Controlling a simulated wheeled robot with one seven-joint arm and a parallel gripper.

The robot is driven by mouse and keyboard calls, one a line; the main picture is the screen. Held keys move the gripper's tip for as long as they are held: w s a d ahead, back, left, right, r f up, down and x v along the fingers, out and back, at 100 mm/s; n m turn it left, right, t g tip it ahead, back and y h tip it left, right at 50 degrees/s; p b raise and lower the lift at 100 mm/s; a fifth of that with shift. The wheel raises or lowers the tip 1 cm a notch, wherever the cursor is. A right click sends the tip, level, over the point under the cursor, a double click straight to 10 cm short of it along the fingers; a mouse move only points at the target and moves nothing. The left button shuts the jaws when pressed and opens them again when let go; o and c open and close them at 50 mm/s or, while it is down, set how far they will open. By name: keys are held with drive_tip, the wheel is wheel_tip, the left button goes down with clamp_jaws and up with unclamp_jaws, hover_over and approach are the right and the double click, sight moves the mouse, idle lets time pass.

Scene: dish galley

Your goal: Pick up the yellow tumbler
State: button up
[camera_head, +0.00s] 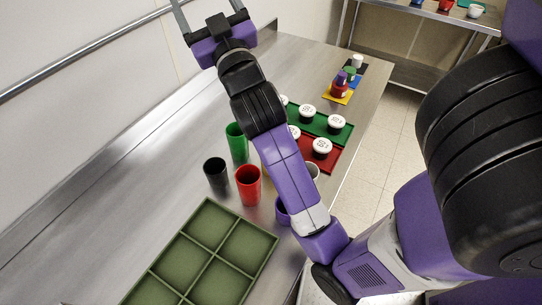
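The yellow tumbler is almost wholly hidden behind my forearm. A thin yellow-orange sliver (265,172) beside the red tumbler (248,186) may be part of it, but I cannot be sure. My gripper (205,6) is raised at the top left, above the far part of the steel counter and well away from the tumblers. Its two fingers stand apart with nothing seen between them. The fingertips are cut off by the top edge of the picture.
Green (236,142) and black (216,176) tumblers stand near the red one. A purple vessel (282,212) and a grey one (313,170) show partly behind my arm. A green divided rack (198,256) lies in front. Green (330,127) and red (322,160) trays hold white lidded cups.

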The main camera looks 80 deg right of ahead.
drive_tip(key=s+d+r+m+g+h, duration=0.2)
drive_tip(key=s+d+m+g+h, duration=0.15)
drive_tip(key=d+m+g, duration=0.3)
drive_tip(key=s+d+f+m+g+y, duration=0.4)
drive_tip(key=s+d+f+m+g, duration=0.4)
drive_tip(key=s+d+g, duration=0.1)
wheel_tip(320, 180, down, 9)
drive_tip(key=s+a+m+g+y, duration=0.2)
drive_tip(key=s+y, duration=0.1)
drive_tip(key=y, duration=0.2)
drive_tip(key=a+f+m+t+y, duration=0.1)
drive_tip(key=a+f+y, duration=0.45)
drive_tip(key=a, duration=0.35)
drive_tip(key=a+f+m+y, duration=0.2)
drive_tip(key=a+f+y, duration=0.3)
drive_tip(key=a+f, duration=0.3)
drive_tip(key=shift+w+a+f+p, duration=0.2)
drive_tip(key=shift+f, duration=0.85)
drive_tip(key=shift+w+a+f+p, duration=0.15)
drive_tip(key=shift+w+f, duration=0.05)
drive_tip(key=shift+f, duration=0.9)
drive_tip(key=shift+w+a+f+p, duration=0.2)
drive_tip(key=shift+f, duration=0.85)
drive_tip(key=c, duration=1.5)
drive_tip(key=shift+r, duration=0.15)
